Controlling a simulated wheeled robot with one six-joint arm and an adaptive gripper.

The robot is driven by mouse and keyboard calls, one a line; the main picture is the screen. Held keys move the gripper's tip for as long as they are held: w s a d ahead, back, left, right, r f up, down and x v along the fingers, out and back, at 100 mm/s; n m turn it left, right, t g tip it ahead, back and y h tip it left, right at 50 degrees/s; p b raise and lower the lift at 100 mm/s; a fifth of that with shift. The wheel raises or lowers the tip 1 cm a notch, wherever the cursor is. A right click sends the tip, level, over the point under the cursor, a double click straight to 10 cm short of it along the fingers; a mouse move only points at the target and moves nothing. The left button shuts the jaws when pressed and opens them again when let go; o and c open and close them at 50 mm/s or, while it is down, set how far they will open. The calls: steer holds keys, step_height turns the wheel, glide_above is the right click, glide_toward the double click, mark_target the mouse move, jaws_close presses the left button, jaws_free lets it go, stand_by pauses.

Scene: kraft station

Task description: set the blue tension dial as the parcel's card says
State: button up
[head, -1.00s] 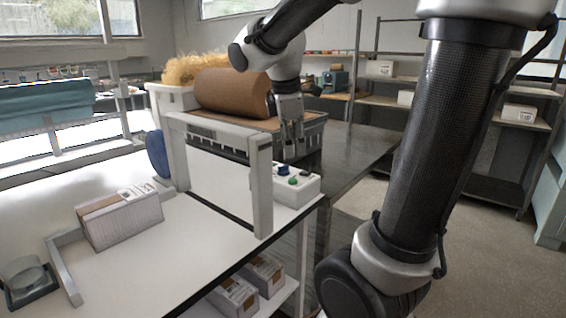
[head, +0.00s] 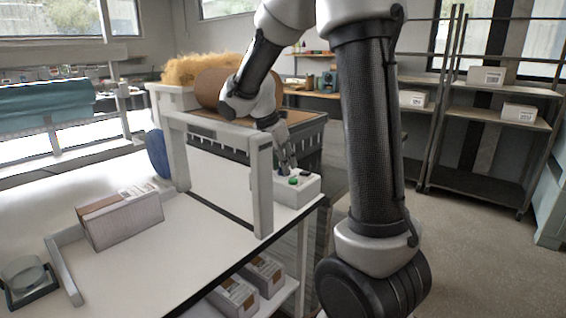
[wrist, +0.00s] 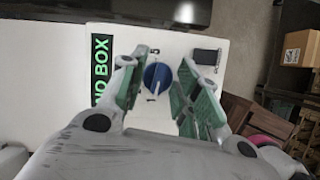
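The blue dial (wrist: 157,77) sits on a white control box (wrist: 225,80) with small marks around it; a pale line on the dial appears to reach its lower edge, near a mark like "1". My gripper (wrist: 158,68) is open, its green-padded fingers on either side of the dial; contact is unclear. In the head view my gripper (head: 288,168) is down at the control box (head: 312,189) and hides the dial. The parcel (head: 122,220) stands on the white table at left with a printed white card (head: 138,190) on top; its text is too small to read.
A black switch (wrist: 207,56) and a "NO BOX" label (wrist: 101,70) flank the dial. A brown paper roll (head: 212,88) lies behind.

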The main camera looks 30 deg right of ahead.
steer(key=shift+s, duration=0.1)
jaws_close()
stand_by(0.4)
steer(key=m+g, duration=0.2)
steer(key=m, duration=0.3)
steer(key=shift+f+m, duration=0.15)
steer(key=shift+m, duration=0.25)
steer(key=m+g+y, duration=0.1)
steer(key=m+g, duration=0.1)
steer(key=m, duration=0.3)
steer(key=m+y, duration=0.1)
steer(key=m, duration=0.2)
steer(key=m+g+y, duration=0.1)
steer(key=m, duration=0.2)
steer(key=shift+d+m+y, duration=0.1)
steer(key=shift+m+y, duration=0.2)
steer(key=shift+m, duration=0.1)
steer(key=m+y, duration=0.1)
steer(key=m, duration=0.2)
steer(key=m+y, duration=0.1)
steer(key=m, duration=0.2)
